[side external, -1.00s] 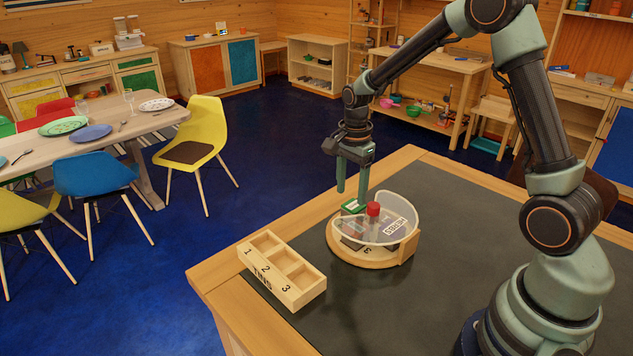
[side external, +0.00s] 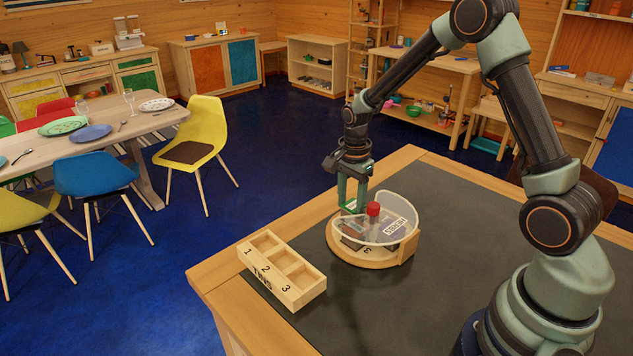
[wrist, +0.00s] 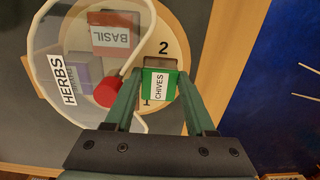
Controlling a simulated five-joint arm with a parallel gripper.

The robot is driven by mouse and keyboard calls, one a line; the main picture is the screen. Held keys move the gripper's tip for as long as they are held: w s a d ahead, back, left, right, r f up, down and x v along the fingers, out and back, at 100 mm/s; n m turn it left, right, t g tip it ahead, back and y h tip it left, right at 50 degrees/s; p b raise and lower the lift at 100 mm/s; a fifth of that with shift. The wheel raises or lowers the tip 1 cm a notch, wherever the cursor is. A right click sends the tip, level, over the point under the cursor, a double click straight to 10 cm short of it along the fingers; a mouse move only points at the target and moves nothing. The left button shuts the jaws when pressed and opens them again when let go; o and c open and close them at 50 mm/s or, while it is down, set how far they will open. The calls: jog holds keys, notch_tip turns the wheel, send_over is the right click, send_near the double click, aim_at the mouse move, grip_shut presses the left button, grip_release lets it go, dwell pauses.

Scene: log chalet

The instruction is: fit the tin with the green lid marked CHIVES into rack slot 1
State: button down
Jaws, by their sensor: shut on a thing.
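The tin with the green lid marked CHIVES (wrist: 159,86) sits between the fingers of my gripper (wrist: 158,78) in the wrist view. My gripper (side external: 352,201) is shut on it at the turntable's left back edge in the side view, where the fingers partly hide the green lid. The round wooden turntable (side external: 358,258) has a clear guard marked HERBS (side external: 393,227) and a red knob (side external: 373,209). The wooden rack (side external: 297,297) marked TINS stands left of the turntable. Its slots, numbered 1, 2 and 3, look empty; slot 1 (side external: 265,243) is at the far left end.
A tin marked BASIL (wrist: 111,31) and a purple-topped tin (wrist: 87,74) stand under the clear guard. The dark mat (side external: 470,235) is bare to the right of the turntable. The table's wooden edge (side external: 222,270) runs close to the rack.

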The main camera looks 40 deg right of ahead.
aim_at(350, 207)
notch_tip(350, 207, up, 19)
jog(key=w+a+r, duration=0.1)
jog(key=w+a, duration=0.3)
jog(key=a, duration=0.4)
jog(key=w+a+f, duration=0.1)
jog(key=w+a, duration=0.2)
jog(key=a, duration=1)
notch_tip(350, 207, down, 20)
jog(key=shift+s+a+r, duration=0.1)
jog(key=shift+a+r, duration=0.05)
jog(key=shift+r, duration=0.05)
jog(key=shift+f, duration=0.15)
jog(key=shift+c, duration=1.2)
grip_release()
